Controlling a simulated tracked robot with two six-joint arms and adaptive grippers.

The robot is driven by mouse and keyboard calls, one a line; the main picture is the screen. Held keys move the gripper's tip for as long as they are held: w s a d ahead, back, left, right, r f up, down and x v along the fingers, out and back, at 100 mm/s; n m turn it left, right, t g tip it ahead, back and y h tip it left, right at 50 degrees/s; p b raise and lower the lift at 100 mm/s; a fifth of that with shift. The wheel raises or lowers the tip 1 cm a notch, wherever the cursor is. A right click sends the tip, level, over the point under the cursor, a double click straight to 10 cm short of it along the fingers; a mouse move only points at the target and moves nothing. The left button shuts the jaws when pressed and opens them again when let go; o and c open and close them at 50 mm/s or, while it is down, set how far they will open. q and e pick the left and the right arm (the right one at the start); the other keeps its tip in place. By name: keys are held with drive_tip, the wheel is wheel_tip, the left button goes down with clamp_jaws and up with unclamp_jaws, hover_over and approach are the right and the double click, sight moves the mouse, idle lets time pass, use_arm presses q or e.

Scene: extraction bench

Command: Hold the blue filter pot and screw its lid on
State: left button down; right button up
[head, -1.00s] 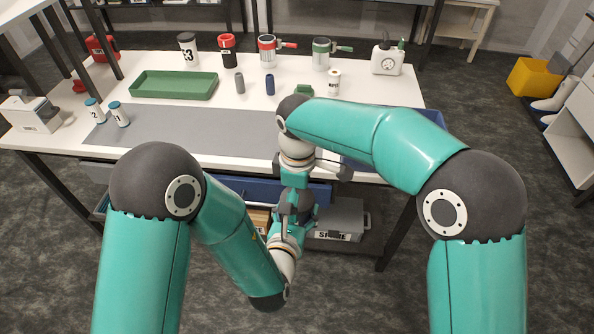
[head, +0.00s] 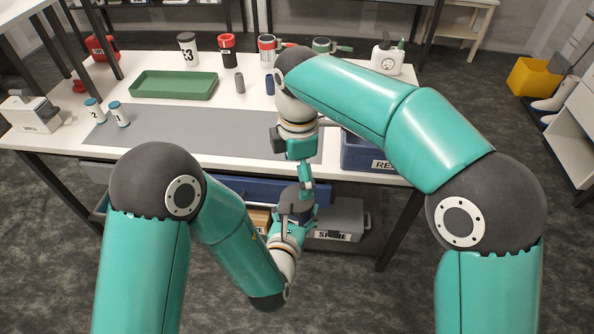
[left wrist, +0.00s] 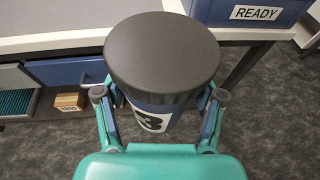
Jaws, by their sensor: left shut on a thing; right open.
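The blue filter pot (left wrist: 152,120) stands upright between the fingers of my left gripper (left wrist: 160,97) in the left wrist view. A white label with a black mark shows on its side. A dark grey round lid (left wrist: 162,52) sits level on top of it and hides its mouth; I cannot tell how tight it is. In the head view my left gripper (head: 297,212) is low in front of the bench edge, with the pot largely hidden. My right gripper (head: 305,182) is open and points down just above it. It does not show in the left wrist view.
The bench carries a grey mat (head: 190,133), a green tray (head: 172,86) and several small canisters at the back. A blue bin (head: 362,153) marked READY stands at the right front edge. A blue drawer front (head: 250,188) and a grey SPARE box (head: 340,215) are below.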

idle(0.5)
drive_tip(key=w+d+f+m+t+y, duration=0.3)
drive_tip(key=w+d+f+m, duration=0.15)
drive_tip(key=w, duration=0.45)
drive_tip(key=d+f+m, duration=0.3)
drive_tip(key=f+m, duration=0.2)
drive_tip(key=f, duration=0.4)
drive_tip(key=s+d+f+m+g+y, duration=0.1)
drive_tip(key=s+d+f+m, duration=0.2)
drive_tip(key=s+f+m, duration=0.6)
drive_tip(key=s+d+f+m, duration=0.1)
drive_tip(key=s+f+m, duration=0.1)
drive_tip(key=s+f, duration=0.4)
drive_tip(key=s+d+f+m+g, duration=0.1)
drive_tip(key=s+f, duration=0.5)
drive_tip(key=s, duration=0.8)
drive_tip(key=shift+d+m, duration=0.65)
drive_tip(key=shift+m, duration=0.5)
